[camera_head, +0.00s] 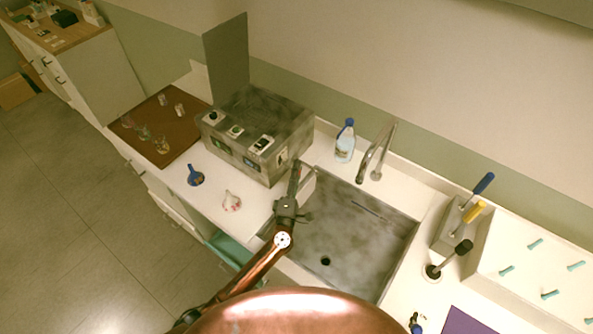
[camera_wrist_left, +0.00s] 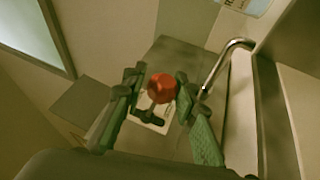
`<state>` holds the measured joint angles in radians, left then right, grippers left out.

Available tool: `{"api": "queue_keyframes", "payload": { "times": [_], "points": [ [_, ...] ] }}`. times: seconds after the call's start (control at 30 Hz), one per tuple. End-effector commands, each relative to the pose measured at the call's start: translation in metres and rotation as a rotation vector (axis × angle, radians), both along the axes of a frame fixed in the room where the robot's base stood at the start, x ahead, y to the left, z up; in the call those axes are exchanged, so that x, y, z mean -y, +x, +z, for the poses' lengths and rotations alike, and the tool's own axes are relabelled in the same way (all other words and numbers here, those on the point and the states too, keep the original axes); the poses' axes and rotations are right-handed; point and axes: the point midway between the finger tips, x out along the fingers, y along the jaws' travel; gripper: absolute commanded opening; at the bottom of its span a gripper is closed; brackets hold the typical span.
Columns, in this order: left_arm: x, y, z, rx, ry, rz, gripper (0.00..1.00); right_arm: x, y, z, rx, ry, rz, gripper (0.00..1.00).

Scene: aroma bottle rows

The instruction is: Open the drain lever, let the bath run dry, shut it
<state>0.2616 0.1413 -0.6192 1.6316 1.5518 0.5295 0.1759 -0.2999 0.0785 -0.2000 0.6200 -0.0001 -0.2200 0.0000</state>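The grey bath (camera_head: 220,153) stands on the counter with its lid (camera_head: 227,58) raised. Knobs and small panels show on its front. My left gripper (camera_head: 295,172) is at the bath's right end, beside the sink. In the left wrist view, a red knob (camera_wrist_left: 162,88), apparently the drain lever's handle, sits between the two green-padded fingers of my left gripper (camera_wrist_left: 158,92). The fingers are apart, with small gaps at the knob's sides; contact cannot be told. The lever is hidden in the head view. The water inside is not visible. My right gripper is not in view.
The sink (camera_head: 370,235) lies right of the bath, with a faucet (camera_head: 376,150) and a blue-capped bottle (camera_head: 345,142) behind it. A blue funnel (camera_head: 195,176) and a red-white item (camera_head: 231,201) stand in front of the bath. A brown tray (camera_head: 172,107) lies left.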

Motion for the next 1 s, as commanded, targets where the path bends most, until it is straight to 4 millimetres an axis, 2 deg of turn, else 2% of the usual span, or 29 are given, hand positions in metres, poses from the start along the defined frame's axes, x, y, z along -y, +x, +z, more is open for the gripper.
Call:
{"api": "queue_keyframes", "payload": {
  "times": [0.17,0.43,0.57,0.67,1.0],
  "points": [
    [0.000,0.000,0.001,0.001,0.000,0.000,0.40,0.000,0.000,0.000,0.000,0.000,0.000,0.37],
    [0.000,0.000,0.001,0.001,0.000,0.000,0.40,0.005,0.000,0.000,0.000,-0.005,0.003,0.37],
    [-0.002,-0.008,-0.003,-0.001,0.000,0.001,0.40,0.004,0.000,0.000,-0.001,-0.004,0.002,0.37],
    [-0.005,-0.022,-0.005,-0.002,-0.002,0.001,0.40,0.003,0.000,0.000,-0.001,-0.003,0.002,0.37],
    [-0.018,-0.094,-0.005,-0.002,0.000,0.002,0.40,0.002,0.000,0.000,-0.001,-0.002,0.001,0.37]
  ]
}}
